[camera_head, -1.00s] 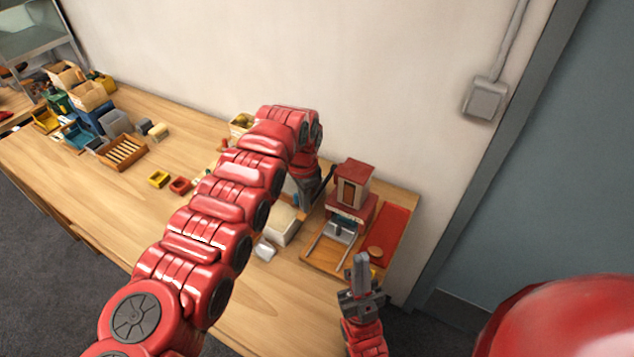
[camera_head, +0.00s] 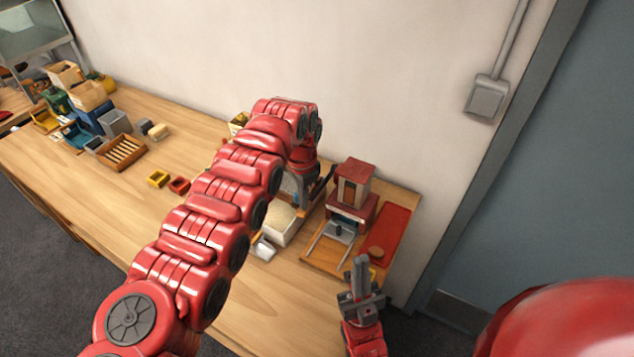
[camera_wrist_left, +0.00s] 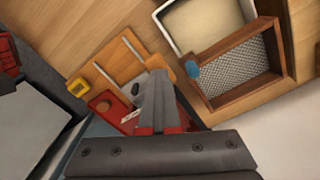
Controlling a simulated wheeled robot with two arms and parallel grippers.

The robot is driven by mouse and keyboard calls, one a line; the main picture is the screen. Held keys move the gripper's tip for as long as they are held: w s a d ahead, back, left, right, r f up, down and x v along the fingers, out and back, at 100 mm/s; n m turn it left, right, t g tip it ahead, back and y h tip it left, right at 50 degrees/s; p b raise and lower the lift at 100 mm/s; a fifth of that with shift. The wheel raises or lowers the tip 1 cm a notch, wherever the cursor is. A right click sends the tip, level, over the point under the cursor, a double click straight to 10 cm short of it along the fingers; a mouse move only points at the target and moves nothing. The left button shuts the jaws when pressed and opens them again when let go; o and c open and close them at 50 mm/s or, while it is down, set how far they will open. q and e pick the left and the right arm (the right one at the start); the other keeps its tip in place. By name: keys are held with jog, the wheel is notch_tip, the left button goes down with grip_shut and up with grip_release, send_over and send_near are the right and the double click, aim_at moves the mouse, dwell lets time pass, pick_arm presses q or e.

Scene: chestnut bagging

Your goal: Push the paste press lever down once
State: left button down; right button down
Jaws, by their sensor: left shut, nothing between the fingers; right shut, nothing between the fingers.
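The paste press (camera_head: 352,188) is a red and wood housing on a wooden board (camera_head: 318,256), toward the right end of the table. In the left wrist view its red body (camera_wrist_left: 128,116) is partly hidden behind my fingers. I cannot make out the lever clearly. My left gripper (camera_head: 325,181) is shut and empty just left of the press's upper part; my arm covers much of it. Its shut fingers (camera_wrist_left: 154,103) reach over the press in the left wrist view; contact cannot be told. My right gripper (camera_head: 361,272) is shut and empty, in front of the board.
A red strip (camera_head: 394,226) with a brown disc (camera_head: 376,253) lies right of the press. A pale-filled tray (camera_head: 278,232) stands left of it, beside a wood-framed mesh sieve (camera_wrist_left: 238,61). Trays and boxes crowd the far left. The wall stands close behind.

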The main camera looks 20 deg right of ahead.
pick_arm(q)
jog(key=r, duration=0.5)
jog(key=shift+w+d, duration=0.1)
jog(key=shift+d, duration=0.2)
jog(key=shift+w+r+p, duration=0.2)
jog(key=shift+r+p, duration=0.3)
jog(key=shift+r, duration=0.1)
notch_tip(320, 180, up, 5)
jog(key=p, duration=0.2)
jog(key=shift+p, duration=0.4)
jog(key=shift+r, duration=0.1)
